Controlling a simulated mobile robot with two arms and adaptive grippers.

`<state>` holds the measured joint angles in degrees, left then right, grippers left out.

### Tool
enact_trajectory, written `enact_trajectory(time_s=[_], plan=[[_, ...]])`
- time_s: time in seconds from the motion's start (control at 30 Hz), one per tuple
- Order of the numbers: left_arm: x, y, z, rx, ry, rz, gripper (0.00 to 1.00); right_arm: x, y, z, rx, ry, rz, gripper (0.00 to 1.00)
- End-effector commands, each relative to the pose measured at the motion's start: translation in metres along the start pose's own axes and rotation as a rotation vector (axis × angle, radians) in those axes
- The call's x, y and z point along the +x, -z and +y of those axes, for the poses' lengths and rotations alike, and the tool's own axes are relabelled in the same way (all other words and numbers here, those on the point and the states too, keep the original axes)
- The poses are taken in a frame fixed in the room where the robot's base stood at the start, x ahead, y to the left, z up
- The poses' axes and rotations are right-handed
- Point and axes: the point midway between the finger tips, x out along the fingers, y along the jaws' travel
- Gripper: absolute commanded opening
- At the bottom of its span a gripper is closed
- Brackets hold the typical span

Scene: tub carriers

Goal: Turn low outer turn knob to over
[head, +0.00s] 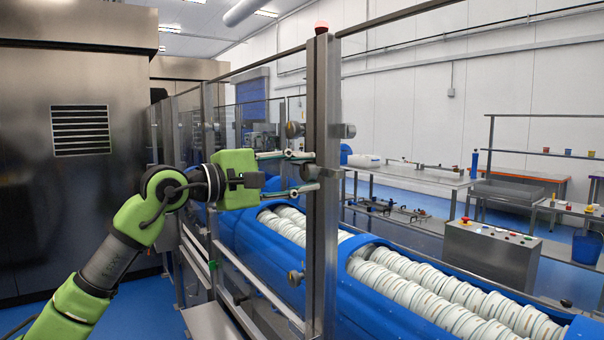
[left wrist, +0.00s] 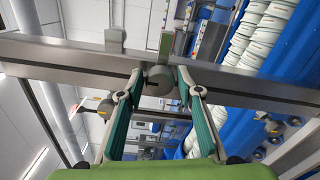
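A metal post (head: 323,230) stands in the glass guard in front of the blue tub carriers. A dark round turn knob (head: 309,172) sits on the post, below an upper knob (head: 294,130). My left gripper (head: 306,172) is at the post with its fingers apart, one above and one below the dark knob. In the left wrist view the grey knob (left wrist: 160,80) lies between the two fingertips (left wrist: 160,84); whether they touch it I cannot tell. The knob's marking is not readable. My right gripper is not in view.
A control box (head: 490,250) with buttons stands at right. A dark machine cabinet (head: 75,200) stands at left.

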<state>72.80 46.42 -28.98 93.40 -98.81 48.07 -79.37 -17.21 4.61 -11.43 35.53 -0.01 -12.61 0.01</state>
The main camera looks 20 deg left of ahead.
Motion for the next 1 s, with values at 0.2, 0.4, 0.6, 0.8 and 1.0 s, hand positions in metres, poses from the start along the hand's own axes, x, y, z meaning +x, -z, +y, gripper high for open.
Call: enact_trajectory(time_s=[0.2,0.4,0.6,0.8,1.0], plan=[[0.0,0.0,0.0,-0.001,0.0,0.0,0.43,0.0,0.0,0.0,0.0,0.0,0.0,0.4],[-0.003,0.001,0.0,-0.002,0.0,0.001,0.43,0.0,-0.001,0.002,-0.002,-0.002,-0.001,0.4],[-0.032,0.001,0.0,0.0,0.0,0.004,0.43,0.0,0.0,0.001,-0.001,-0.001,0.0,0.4],[-0.075,0.002,-0.001,-0.002,0.002,0.005,0.43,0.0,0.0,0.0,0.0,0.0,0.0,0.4],[-0.108,0.002,-0.001,-0.003,0.002,0.003,0.43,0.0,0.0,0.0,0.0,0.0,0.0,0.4]])
